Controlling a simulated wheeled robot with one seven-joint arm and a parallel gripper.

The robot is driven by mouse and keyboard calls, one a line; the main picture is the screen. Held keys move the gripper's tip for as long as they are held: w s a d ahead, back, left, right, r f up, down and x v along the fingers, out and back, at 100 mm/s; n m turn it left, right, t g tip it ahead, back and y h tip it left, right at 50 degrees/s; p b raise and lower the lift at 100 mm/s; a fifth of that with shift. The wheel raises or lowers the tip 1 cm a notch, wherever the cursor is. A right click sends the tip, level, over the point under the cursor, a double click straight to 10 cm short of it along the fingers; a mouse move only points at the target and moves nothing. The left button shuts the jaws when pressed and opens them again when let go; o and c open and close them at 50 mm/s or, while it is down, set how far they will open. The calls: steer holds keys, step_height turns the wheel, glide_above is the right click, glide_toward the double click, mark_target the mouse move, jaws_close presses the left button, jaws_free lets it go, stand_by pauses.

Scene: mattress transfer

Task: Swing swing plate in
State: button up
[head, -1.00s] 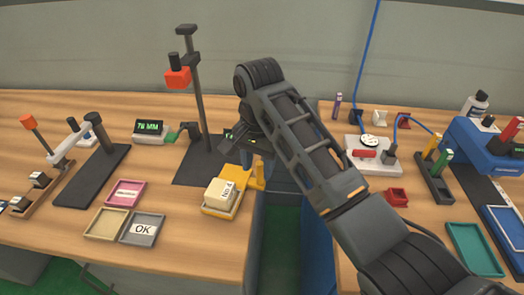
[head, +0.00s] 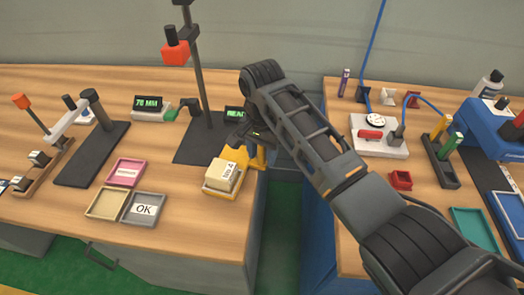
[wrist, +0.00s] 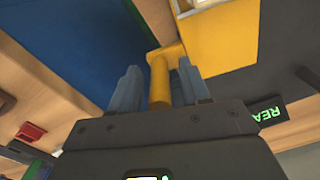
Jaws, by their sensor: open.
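The yellow swing plate (head: 240,190) sits at the right edge of the left bench, carrying a cream labelled block (head: 222,175). Its upright yellow post (wrist: 159,80) stands between my two blue-grey fingers in the wrist view. My gripper (wrist: 157,88) is open, with one finger on each side of the post; whether either finger touches it I cannot tell. In the head view my gripper (head: 257,150) is at the plate's far right corner, mostly hidden by my arm.
A dark stand with a column and orange head (head: 175,53) rises behind the plate. A lit display (head: 235,114) is partly hidden by my arm. Pink (head: 126,172), tan (head: 106,203) and grey OK (head: 144,208) trays lie to the left. A gap separates the benches.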

jaws_close()
stand_by(0.4)
